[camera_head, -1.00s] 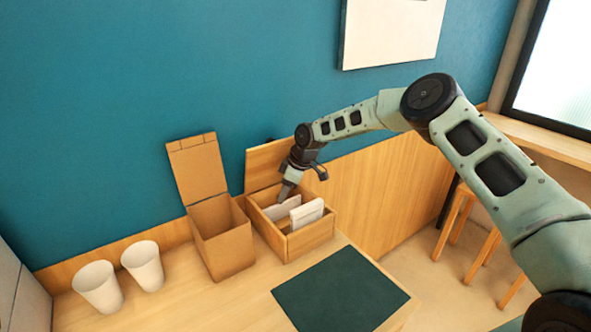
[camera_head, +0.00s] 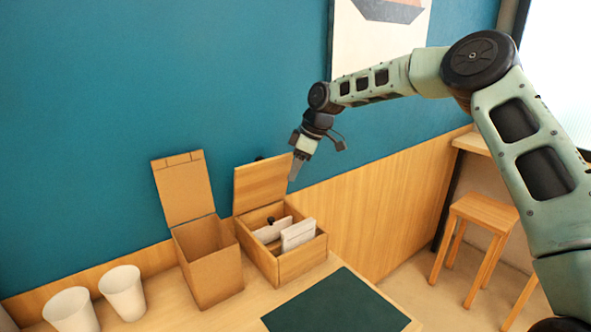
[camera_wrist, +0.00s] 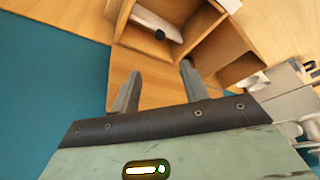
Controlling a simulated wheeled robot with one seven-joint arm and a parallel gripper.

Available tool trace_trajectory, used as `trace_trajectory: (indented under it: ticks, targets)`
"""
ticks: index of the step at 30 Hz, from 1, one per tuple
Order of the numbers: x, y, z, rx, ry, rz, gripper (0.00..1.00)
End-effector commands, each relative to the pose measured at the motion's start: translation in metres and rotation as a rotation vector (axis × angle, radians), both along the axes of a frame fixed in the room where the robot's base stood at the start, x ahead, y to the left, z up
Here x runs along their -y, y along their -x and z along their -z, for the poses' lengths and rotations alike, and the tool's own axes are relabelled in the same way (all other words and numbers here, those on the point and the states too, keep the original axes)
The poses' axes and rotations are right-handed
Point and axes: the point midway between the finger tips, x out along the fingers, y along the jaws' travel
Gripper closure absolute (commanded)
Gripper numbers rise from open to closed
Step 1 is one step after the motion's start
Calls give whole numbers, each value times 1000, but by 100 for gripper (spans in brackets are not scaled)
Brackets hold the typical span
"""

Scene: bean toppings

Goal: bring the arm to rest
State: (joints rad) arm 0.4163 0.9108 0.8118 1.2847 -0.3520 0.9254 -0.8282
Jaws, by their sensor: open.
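My gripper (camera_head: 293,172) is raised above the open wooden box, near the upper right of its lifted lid, and apart from it. In the wrist view its two fingers (camera_wrist: 158,85) stand apart with nothing between them. The wooden box (camera_head: 291,266) holds white packets (camera_head: 298,234) in its compartments. A small dark knob or object (camera_head: 270,220) shows inside near a packet; the wrist view also shows a dark round thing (camera_wrist: 160,35) there. My arm reaches in from the right.
An open cardboard box (camera_head: 213,267) stands left of the wooden box. Two white cups (camera_head: 122,293) stand at the left. A dark green mat (camera_head: 335,305) lies in front. A wooden stool (camera_head: 478,222) is at the right. The air above the mat is free.

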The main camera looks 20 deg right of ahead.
Motion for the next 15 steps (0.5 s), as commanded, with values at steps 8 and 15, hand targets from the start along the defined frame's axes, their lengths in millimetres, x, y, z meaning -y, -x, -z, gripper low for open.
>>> trace_trajectory:
  ticks: [8,15]
  targets:
    - [0,0,0,0,0,0,55]
    - [-32,22,-7,-20,17,-19,55]
